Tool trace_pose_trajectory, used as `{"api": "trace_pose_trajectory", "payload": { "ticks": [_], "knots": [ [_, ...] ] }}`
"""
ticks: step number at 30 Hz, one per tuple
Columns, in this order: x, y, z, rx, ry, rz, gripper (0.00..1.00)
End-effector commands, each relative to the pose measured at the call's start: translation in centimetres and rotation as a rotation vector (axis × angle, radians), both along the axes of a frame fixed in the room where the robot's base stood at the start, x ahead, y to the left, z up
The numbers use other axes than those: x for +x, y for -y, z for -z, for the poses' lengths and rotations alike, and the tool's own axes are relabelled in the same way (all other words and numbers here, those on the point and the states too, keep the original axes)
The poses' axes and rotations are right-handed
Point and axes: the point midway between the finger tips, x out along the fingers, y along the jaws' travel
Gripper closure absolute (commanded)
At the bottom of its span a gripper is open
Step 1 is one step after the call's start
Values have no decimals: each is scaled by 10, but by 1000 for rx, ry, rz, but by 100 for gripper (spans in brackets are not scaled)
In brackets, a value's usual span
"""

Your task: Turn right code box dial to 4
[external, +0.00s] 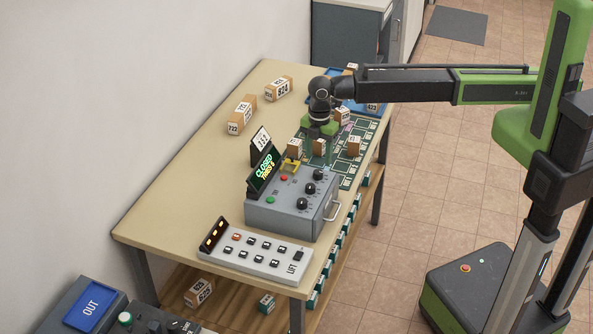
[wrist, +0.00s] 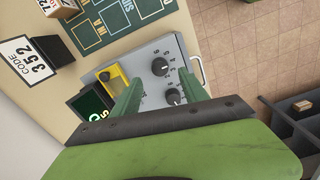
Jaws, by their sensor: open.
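The grey code box (external: 275,214) stands on the table with three black dials on its sloped top: a far one (external: 319,174), a middle one (external: 310,188) and a near one (external: 302,204). In the wrist view two dials show, an upper one (wrist: 160,67) and a lower one (wrist: 173,97); the third is hidden by my gripper body. Which number each dial points to is too small to tell. A display on the box reads CLOSED, TRIES 3. My gripper (external: 319,138) is open and empty, above the table by the box's far end, apart from the dials.
A card (wrist: 29,60) reads CODE 352. A yellow bracket (external: 291,165) sits by the box's far edge. Several numbered parcels, including one (external: 242,117) at the left, stand around the green mat. A lift panel (external: 255,258) lies in front of the box. A handle (external: 333,211) sticks out right.

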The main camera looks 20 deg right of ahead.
Motion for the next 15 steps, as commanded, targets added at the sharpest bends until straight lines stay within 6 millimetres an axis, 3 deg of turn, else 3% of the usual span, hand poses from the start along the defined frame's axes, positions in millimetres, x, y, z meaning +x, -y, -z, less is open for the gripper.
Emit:
{"api": "trace_pose_trajectory", "payload": {
  "ticks": [1, 3, 10, 15],
  "knots": [
    [0, 0, -25, 0, 0, 0, 48],
    [0, 0, -41, 0, 0, 0, 48],
    [0, 0, -92, 0, 0, 0, 48],
    [0, 0, -114, 0, 0, 0, 48]
  ]
}}
